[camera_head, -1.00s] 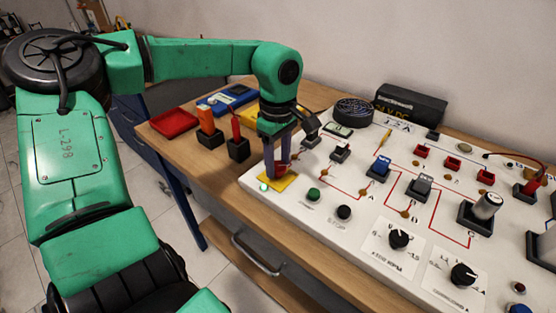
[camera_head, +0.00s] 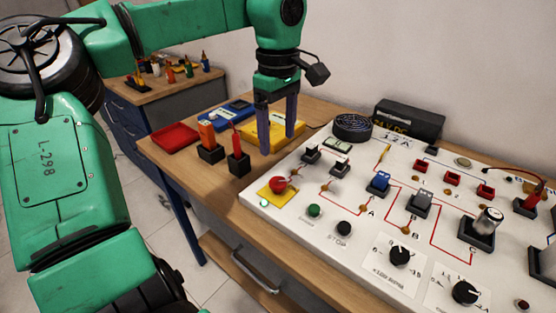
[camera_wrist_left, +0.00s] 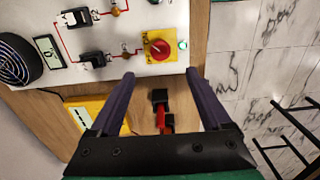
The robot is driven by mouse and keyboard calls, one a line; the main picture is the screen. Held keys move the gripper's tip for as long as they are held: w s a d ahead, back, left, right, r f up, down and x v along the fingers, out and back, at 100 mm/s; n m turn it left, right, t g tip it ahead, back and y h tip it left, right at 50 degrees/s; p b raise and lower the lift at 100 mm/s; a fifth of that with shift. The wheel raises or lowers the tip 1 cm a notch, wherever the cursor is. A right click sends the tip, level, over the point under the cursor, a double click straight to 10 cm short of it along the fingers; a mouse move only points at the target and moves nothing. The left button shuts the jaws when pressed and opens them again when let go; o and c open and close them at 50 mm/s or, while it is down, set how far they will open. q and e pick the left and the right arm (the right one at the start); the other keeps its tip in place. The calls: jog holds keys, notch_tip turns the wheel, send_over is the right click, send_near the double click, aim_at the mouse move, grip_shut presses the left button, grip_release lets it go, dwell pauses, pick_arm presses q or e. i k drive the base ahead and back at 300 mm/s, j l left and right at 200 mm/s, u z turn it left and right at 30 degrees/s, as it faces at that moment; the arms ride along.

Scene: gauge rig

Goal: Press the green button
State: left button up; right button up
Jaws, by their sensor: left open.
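The green button (camera_head: 314,210) is a small round cap on the front left of the white panel (camera_head: 262,209), left of a black button labelled STOP (camera_head: 344,228). In the head view nothing covers it. My left gripper (camera_head: 279,148) is open and empty, raised beyond the panel's far left edge, behind the red knob and apart from the green button. In the left wrist view its two fingers (camera_wrist_left: 160,80) are spread, with the red knob (camera_wrist_left: 158,47) on its yellow plate ahead between the tips. My right gripper is not in view.
The red knob (camera_head: 278,184) stands left of the green button. Black switches (camera_head: 311,155), a blue switch (camera_head: 378,181) and dials (camera_head: 400,257) rise from the panel. A red tray (camera_head: 174,138) and two holders with orange and red tools (camera_head: 238,160) stand on the wooden table to the left.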

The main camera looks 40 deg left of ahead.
aim_at(314, 210)
jog(key=k, duration=1)
